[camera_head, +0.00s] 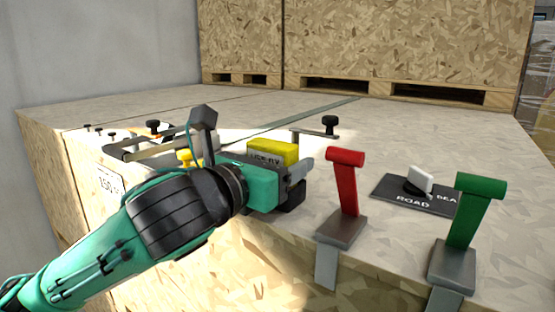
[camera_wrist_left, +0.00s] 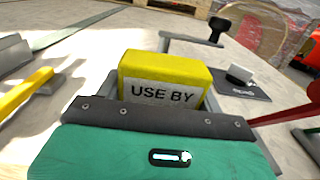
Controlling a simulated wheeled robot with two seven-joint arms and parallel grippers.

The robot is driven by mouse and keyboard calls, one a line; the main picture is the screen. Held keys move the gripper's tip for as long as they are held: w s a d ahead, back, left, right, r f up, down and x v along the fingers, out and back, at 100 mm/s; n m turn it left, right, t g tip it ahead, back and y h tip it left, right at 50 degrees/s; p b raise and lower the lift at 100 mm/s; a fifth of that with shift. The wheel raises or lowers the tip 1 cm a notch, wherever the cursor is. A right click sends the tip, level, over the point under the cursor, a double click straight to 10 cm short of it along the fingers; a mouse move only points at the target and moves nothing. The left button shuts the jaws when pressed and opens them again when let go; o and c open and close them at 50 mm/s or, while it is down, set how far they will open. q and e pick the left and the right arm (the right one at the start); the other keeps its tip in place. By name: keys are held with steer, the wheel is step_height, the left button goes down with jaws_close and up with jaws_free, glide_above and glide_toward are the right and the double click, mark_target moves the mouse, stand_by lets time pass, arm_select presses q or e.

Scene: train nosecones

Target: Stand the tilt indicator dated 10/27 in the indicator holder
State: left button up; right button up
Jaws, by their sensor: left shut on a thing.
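A yellow block (camera_head: 286,150) with a label reading "USE BY" stands at my left gripper (camera_head: 288,168). It also shows in the left wrist view (camera_wrist_left: 160,64), with the label facing the camera and its lower part hidden behind the gripper. No date can be read, so I cannot tell whether it is the 10/27 indicator. My left gripper is shut on the block, low over the wooden crate top. A dark block (camera_head: 292,196) shows below the gripper; I cannot tell whether it is the indicator holder. My right gripper is not in view.
A red-handled clamp (camera_head: 344,185) and a green-handled clamp (camera_head: 468,215) stand at the front edge. A black "ROAD" plate (camera_head: 395,190) with a white-topped knob lies between them. A black-knobbed metal bar (camera_head: 312,133) is behind the gripper. Crates on pallets (camera_head: 405,45) stand at the back.

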arm_select(q)
steer(key=o, duration=1)
steer(key=shift+o, duration=0.2)
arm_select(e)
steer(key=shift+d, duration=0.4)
arm_select(q)
steer(key=shift+s, duration=0.1)
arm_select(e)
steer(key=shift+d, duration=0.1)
arm_select(q)
steer(key=shift+s+a+b, duration=0.2)
steer(key=shift+b, duration=0.1)
steer(key=b+v, duration=0.6)
steer(key=v, duration=0.7)
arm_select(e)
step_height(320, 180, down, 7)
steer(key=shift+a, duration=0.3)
